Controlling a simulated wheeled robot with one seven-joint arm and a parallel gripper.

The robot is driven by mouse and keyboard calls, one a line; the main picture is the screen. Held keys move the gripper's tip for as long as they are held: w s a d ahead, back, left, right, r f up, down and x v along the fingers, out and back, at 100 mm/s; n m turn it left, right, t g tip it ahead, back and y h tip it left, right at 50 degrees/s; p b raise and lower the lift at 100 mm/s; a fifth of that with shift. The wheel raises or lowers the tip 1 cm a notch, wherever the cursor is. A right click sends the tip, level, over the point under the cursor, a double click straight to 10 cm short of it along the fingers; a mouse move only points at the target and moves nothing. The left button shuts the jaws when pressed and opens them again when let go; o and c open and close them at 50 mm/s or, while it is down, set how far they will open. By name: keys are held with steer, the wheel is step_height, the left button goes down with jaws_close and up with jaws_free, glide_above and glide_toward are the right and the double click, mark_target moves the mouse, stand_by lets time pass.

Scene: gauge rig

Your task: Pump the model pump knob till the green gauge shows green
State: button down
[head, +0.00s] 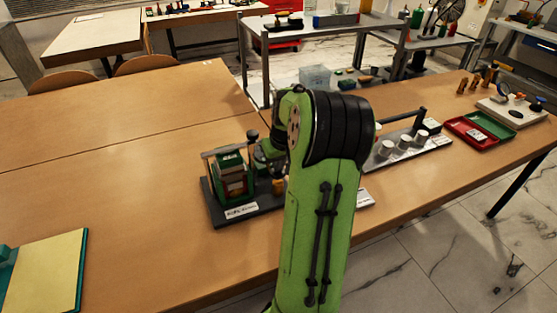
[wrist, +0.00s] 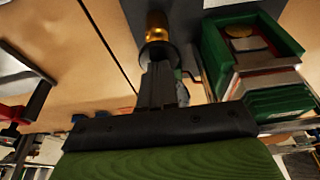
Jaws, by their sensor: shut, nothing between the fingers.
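The model rig (head: 232,180) is a green housing on a dark labelled base, left of my arm in the head view. Its green housing (wrist: 222,45) is at upper right in the wrist view. A brass post with a dark round collar (wrist: 157,33) stands beside it; I cannot tell if this is the pump knob. My gripper (wrist: 160,75) is shut and empty, its tips at or close to the collar; contact is unclear. In the head view my arm hides the gripper tips and part of the rig. No gauge face is readable in either view.
A grey board with several white cylinders and a black lever (head: 405,145) lies right of my arm. Red and green trays (head: 470,132) and a white board (head: 512,110) are farther right. A yellow-topped pad (head: 45,270) lies at front left. The left tabletop is mostly clear.

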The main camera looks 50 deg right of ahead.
step_height(320, 180, down, 3)
steer(key=shift+a+r+b, duration=0.1)
steer(key=shift+r+b, duration=0.05)
steer(key=shift+b, duration=0.65)
steer(key=shift+s, duration=0.15)
